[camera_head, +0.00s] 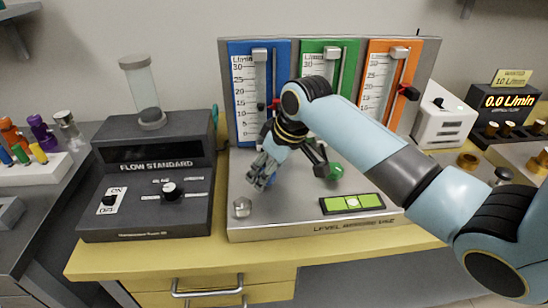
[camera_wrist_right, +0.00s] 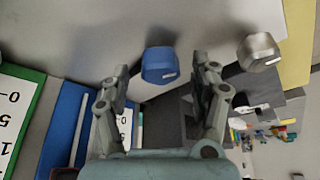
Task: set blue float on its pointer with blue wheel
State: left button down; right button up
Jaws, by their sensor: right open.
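The blue panel (camera_head: 246,88) carries a scale marked L/min and a clear upright tube. A small dark piece (camera_head: 261,107), perhaps the float, shows low in the tube. A dark piece just right of it may be the pointer; my arm partly hides this area. My right gripper (camera_head: 262,172) is low in front of the blue panel, with its fingers pointing down. In the right wrist view, the blue wheel (camera_wrist_right: 160,65) sits between the open fingers, with gaps on both sides. In the head view, the gripper mostly hides the wheel. My left gripper is out of view.
A green wheel (camera_head: 336,171) and a metal knob (camera_head: 242,207) stand on the same base (camera_head: 290,215), with a green level (camera_head: 352,204) at its front. Green (camera_head: 316,68) and orange (camera_head: 378,75) panels adjoin. The flow standard (camera_head: 150,180) stands left; a display (camera_head: 507,101) reads 0.0 L/min.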

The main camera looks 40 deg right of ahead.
jog(key=v, duration=1.1)
jog(key=shift+s, duration=0.15)
